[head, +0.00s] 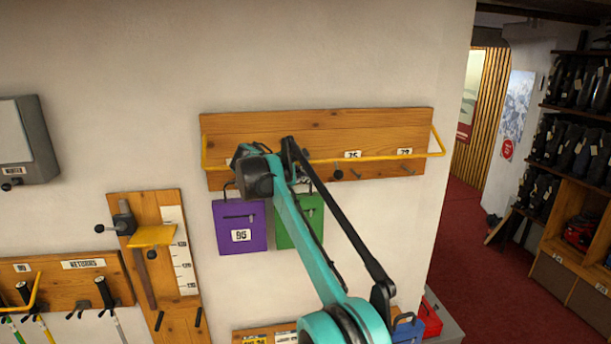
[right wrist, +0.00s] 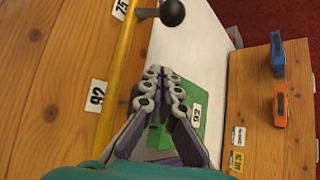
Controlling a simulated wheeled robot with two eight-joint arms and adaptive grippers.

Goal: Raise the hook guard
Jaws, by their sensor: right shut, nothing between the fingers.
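The hook guard is a yellow bar (head: 376,157) running across the front of a wooden hook board (head: 320,122), its bent ends fixed at the board's sides. It lies level in front of the hook row; a black ball knob (head: 338,174) shows just below it. The knob (right wrist: 172,12) and bar (right wrist: 119,70) also show in the right wrist view. My right gripper (right wrist: 161,74) is shut and empty, beside the bar on its lower side, in front of the green bag (right wrist: 182,124). In the head view my arm hides its fingers. My left gripper is out of view.
A purple bag (head: 240,233) numbered 95 and the green bag (head: 306,228) hang under the board. A wooden panel with a scale (head: 160,285) and a grey wall box (head: 29,142) are at left. Red (head: 429,316) and blue (head: 408,329) items stand at lower right.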

